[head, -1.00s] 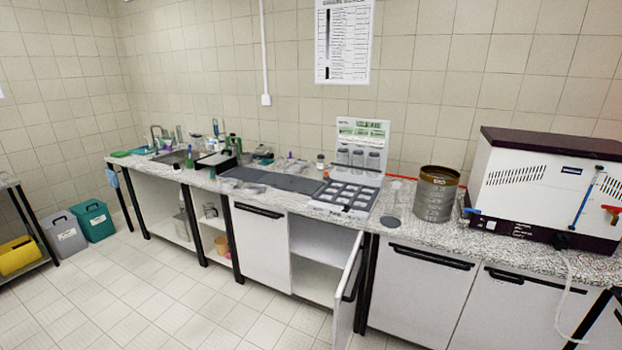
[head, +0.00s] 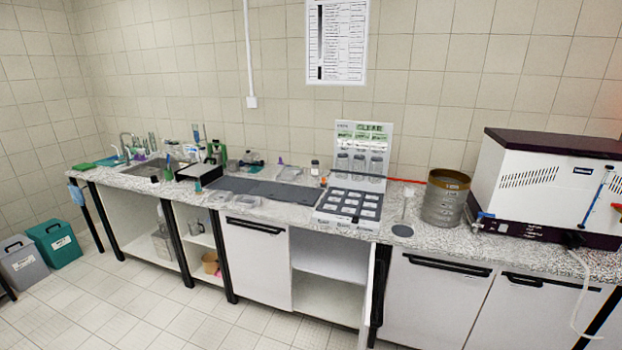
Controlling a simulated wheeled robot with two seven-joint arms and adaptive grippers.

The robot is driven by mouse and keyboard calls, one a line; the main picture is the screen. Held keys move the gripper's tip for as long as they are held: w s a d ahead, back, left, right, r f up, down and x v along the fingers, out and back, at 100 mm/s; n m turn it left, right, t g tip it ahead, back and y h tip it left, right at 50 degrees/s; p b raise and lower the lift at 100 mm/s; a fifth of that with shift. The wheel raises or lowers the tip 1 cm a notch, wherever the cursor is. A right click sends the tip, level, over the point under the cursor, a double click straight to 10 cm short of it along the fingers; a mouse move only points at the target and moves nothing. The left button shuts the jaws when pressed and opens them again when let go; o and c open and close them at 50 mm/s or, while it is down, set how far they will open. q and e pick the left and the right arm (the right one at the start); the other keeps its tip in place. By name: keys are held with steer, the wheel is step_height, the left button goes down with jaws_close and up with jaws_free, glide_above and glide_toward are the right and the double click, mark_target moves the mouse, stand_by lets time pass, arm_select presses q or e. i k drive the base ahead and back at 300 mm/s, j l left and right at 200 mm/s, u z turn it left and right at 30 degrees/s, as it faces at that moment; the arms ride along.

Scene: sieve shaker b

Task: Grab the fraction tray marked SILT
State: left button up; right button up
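A rack with several small square trays (head: 350,205) stands on the counter in the middle of the head view. Its labels are too small to read, so I cannot tell which tray, if any, is marked SILT. Clear shallow dishes (head: 245,200) also lie on the counter to its left. Neither of my grippers shows in the head view.
A granite-look counter (head: 420,243) runs along the wall. A stack of sieves (head: 446,198) and a white machine (head: 545,190) stand to the right. A cabinet door (head: 377,290) hangs open below the rack. Dark mats (head: 265,189) lie left of the rack.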

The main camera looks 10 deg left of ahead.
mark_target(219, 196)
steer(key=i+j+z, duration=0.15)
steer(key=j, duration=0.4)
steer(key=i+j+z, duration=0.1)
steer(key=i+j, duration=0.15)
steer(key=j, duration=0.35)
steer(key=i+j+z, duration=0.15)
steer(key=j, duration=0.45)
steer(key=i+j+z, duration=0.1)
steer(key=j, duration=0.5)
steer(key=i+j+z, duration=0.15)
steer(key=j, duration=0.5)
steer(key=i+j+z, duration=0.1)
steer(key=j, duration=0.55)
steer(key=i+j, duration=0.1)
steer(key=j, duration=0.45)
steer(key=i+j+z, duration=0.15)
steer(key=j, duration=0.9)
